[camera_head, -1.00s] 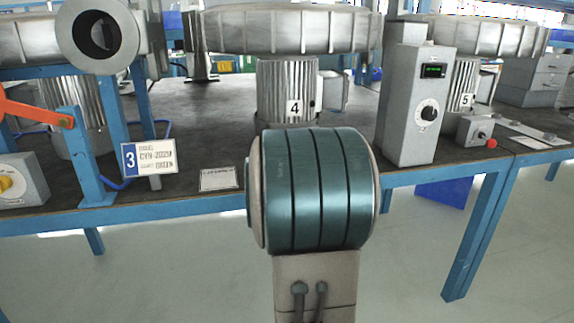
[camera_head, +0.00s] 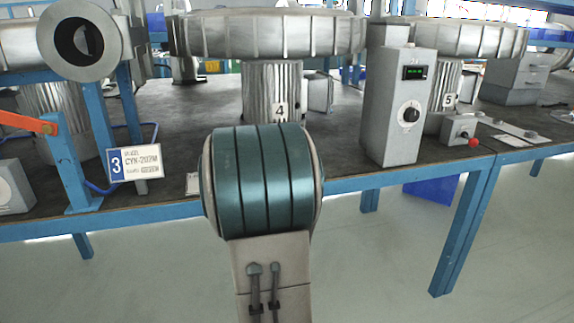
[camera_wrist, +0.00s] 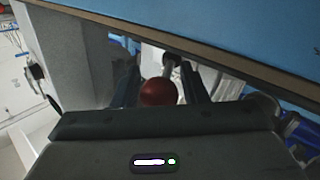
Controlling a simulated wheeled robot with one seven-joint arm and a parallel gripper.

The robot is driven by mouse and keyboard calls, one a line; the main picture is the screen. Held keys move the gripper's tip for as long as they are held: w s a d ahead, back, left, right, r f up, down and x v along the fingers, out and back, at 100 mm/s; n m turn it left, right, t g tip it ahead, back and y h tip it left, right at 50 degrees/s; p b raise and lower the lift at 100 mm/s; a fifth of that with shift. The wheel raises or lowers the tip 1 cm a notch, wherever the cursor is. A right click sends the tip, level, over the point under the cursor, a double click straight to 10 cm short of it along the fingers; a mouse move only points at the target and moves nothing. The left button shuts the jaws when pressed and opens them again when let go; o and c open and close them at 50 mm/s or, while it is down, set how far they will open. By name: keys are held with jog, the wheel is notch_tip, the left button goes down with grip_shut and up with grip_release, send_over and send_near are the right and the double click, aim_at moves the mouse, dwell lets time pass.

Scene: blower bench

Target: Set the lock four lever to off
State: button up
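In the head view a motor with the number 4 plate (camera_head: 280,112) stands on the bench behind my arm. My arm hides the bench in front of it, and no lever there shows. In the wrist view a red ball knob (camera_wrist: 158,92) on a metal stem appears between the two dark fingers of my gripper (camera_wrist: 162,85). The fingers stand apart, with the ball in line with the gap; contact is not clear. A small grey box with a red knob (camera_head: 473,142) shows to the right in the head view; I cannot tell whether it is the same knob.
A tall grey control box (camera_head: 392,140) with a dial and green display stands right of motor 4. The blue bench edge (camera_head: 345,186) runs across the front. An orange lever (camera_head: 30,122) and a number 3 sign (camera_head: 135,165) are at left. The floor in front is clear.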

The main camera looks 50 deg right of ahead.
jog(key=shift+o, duration=0.5)
jog(key=p+v, duration=0.3)
jog(key=v, duration=1)
jog(key=shift+a, duration=0.35)
